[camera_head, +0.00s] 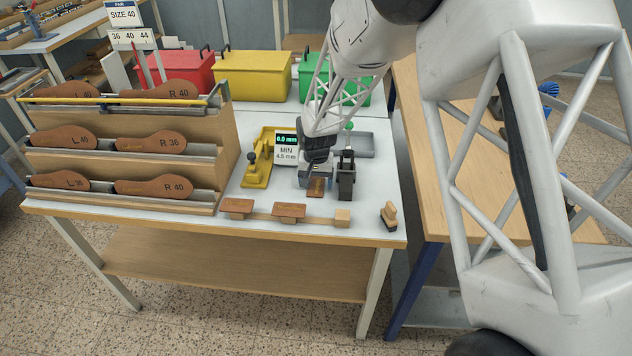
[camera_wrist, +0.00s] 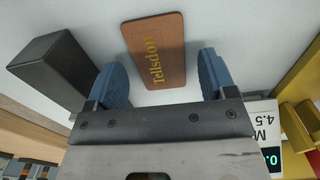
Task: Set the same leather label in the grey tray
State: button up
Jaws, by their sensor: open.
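In the head view the label (camera_head: 316,188) is near the table's front, just in front of my gripper. My gripper (camera_wrist: 161,72) is open. In the wrist view its two blue fingers show on either side of the label's near end, apart from it; their height above the table is hard to tell. The grey tray (camera_head: 366,153) is at the back right of the bench, partly hidden by my gripper and the black tool; the part I see looks empty.
A black press-like tool (camera_head: 346,176) stands right of my gripper. Brown pieces on wooden blocks (camera_head: 289,211), a small block (camera_head: 342,217) and a brush (camera_head: 388,216) line the front edge. Coloured bins (camera_head: 253,76) stand behind.

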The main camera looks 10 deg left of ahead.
aim_at(317, 187)
notch_tip(317, 187, up, 12)
dwell(0.6)
jog(key=shift+d, duration=0.1)
dwell(0.7)
jog(key=s+d+r+t, duration=0.1)
jog(key=s+d+r, duration=1.3)
jog(key=s+d, duration=0.1)
jog(key=s+d+r, duration=0.1)
jog(key=s+d, duration=0.4)
jog(key=s, duration=0.6)
jog(key=s+d+r+t, duration=0.1)
jog(key=s+d, duration=0.4)
jog(key=s, duration=0.7)
jog(key=shift+s+d+r+t, duration=0.25)
jog(key=shift+d+r+t, duration=0.1)
jog(key=shift+r, duration=0.1)
